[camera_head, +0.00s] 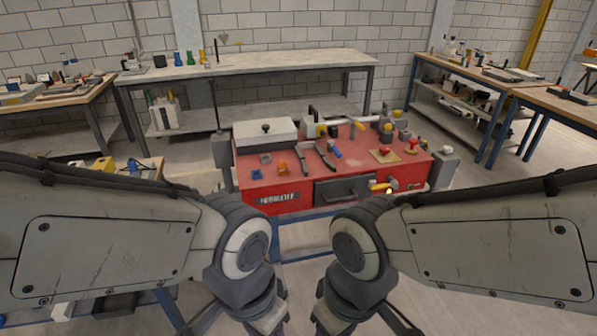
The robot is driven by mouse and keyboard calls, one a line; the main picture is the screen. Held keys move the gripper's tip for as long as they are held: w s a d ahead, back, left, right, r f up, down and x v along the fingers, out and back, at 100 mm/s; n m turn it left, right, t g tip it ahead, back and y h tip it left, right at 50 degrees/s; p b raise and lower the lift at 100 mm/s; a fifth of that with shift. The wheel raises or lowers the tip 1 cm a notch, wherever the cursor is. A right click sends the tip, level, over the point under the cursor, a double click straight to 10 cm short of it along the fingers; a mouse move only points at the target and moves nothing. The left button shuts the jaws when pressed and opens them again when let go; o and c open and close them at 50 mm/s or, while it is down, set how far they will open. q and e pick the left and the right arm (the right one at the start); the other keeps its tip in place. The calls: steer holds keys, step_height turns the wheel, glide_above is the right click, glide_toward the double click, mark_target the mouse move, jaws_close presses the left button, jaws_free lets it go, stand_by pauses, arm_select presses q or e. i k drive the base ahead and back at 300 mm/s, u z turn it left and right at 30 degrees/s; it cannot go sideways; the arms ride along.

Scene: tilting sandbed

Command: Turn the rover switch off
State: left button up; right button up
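A red cabinet (268,181) stands in the middle, with several controls on its top and front. A red knob on a tan plate (384,152) and another red knob (413,144) are on its top right. A yellow handle (380,186) is on the front right. I cannot tell which control is the rover switch. My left gripper (255,318) and my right gripper (340,318) are low at the bottom edge, in front of and apart from the cabinet. Both are largely cut off by the frame, so their fingers' opening is unclear.
A white box (265,134) and loose tools sit on the cabinet top. A long bench (280,63) stands behind. Worktables stand at the left (60,101) and right (565,106). A blue frame (303,240) is below the cabinet front.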

mark_target(384, 150)
steer(key=z, duration=0.1)
steer(key=i, duration=1.2)
steer(key=z, duration=0.05)
